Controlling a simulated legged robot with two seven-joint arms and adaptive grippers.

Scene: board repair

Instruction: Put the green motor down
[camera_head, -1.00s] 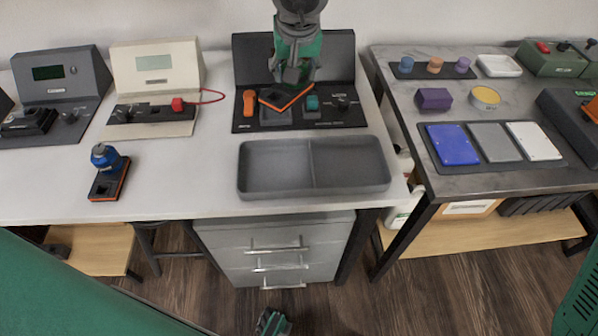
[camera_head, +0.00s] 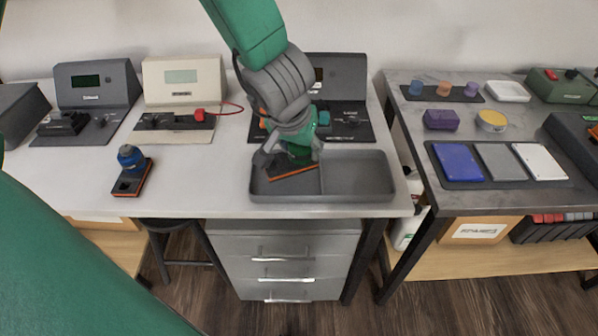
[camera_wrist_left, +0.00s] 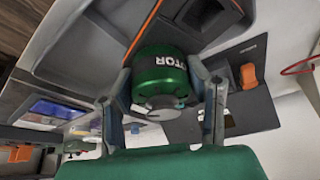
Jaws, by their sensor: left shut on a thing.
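The green motor (camera_wrist_left: 163,72), marked "MOTOR", sits between the two fingers of my left gripper (camera_head: 290,158). In the head view the gripper mostly hides it. A dark board with an orange edge (camera_head: 292,173) shows just under the gripper, with the motor at it. The board is over or in the left compartment of the grey two-part tray (camera_head: 360,178). I cannot tell whether it touches the tray floor. The tray's right compartment is empty. My right gripper is out of view.
A blue motor (camera_head: 131,156) on another orange-edged board (camera_head: 132,181) stands left of the tray. A cream tester (camera_head: 180,85) and a dark test station (camera_head: 345,75) stand behind. The right table holds a mat with blue, grey and white plates (camera_head: 500,162).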

